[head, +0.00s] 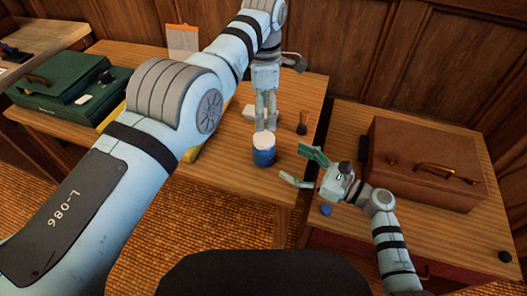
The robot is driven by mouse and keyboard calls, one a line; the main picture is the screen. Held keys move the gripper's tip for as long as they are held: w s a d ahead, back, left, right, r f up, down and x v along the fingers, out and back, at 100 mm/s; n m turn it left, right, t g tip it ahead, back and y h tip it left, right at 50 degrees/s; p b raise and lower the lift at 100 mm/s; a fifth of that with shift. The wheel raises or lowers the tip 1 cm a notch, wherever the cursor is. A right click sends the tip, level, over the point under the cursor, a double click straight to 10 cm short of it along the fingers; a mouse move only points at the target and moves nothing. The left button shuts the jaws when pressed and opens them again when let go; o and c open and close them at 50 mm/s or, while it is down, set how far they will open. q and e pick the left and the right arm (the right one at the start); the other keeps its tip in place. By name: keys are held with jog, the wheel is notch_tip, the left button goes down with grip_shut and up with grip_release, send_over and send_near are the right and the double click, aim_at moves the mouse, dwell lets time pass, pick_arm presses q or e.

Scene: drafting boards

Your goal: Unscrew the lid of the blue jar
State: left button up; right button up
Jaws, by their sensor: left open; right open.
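The blue jar (264,158) stands upright near the front edge of the middle wooden table, with a white lid (264,140) on top. My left gripper (265,125) points down just above and behind the lid. Its fingers are open, and I cannot tell whether the tips touch the lid. My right gripper (294,164) is open and empty to the right of the jar, its fingers pointing left toward it, apart from it.
A small brown item (302,123) and a white block (249,111) lie near the jar. A green case (60,92) sits at left, a clipboard (184,40) behind. A brown suitcase (425,150), a small blue cap-like piece (326,210) and a black disc (505,256) are on the right table.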

aim_at(273, 151)
jog(key=x, duration=1)
jog(key=shift+a, duration=0.1)
jog(key=shift+r, duration=0.1)
jog(key=shift+c, duration=0.6)
